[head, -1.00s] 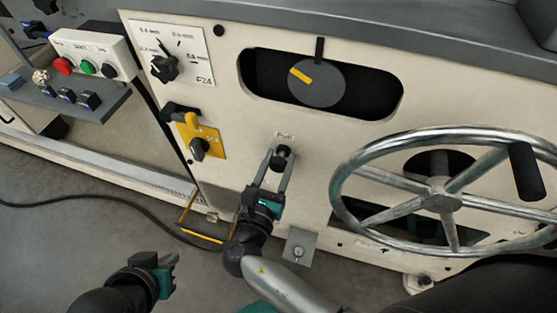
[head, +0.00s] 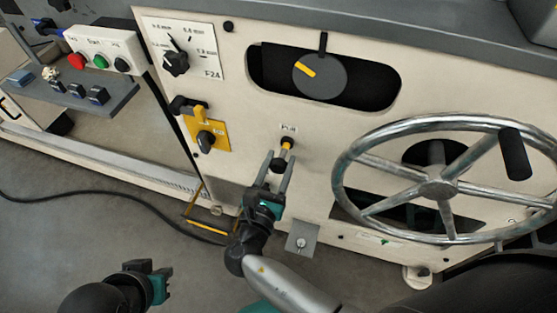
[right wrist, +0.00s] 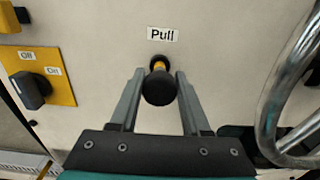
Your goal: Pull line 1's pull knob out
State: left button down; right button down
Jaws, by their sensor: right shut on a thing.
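Line 1's pull knob, a round black knob (head: 278,166), sits on a yellow shaft below the "Pull" label (head: 289,129) on the cream panel. A length of yellow shaft (right wrist: 159,64) shows between the knob and the panel. My right gripper (head: 280,157) is shut on the knob, one long grey finger on each side. In the right wrist view the knob (right wrist: 159,88) sits between the fingers, apart from the panel. My left gripper (head: 164,281) is low at the left, away from the panel; its finger gap is unclear.
A large metal handwheel (head: 438,190) stands close to the right of my right gripper. A yellow-plated rotary switch (head: 207,138) is to the left. A dial slot (head: 320,76) is above. A grey bracket (head: 301,238) is below. A black cable (head: 110,197) lies on the floor.

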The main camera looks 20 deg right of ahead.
jog(key=shift+s+a, duration=0.15)
jog(key=shift+f, duration=0.1)
jog(key=shift+c, duration=1.9)
grip_release()
pick_arm(q)
jog(key=shift+s+a+r, duration=0.1)
jog(key=shift+a, duration=0.05)
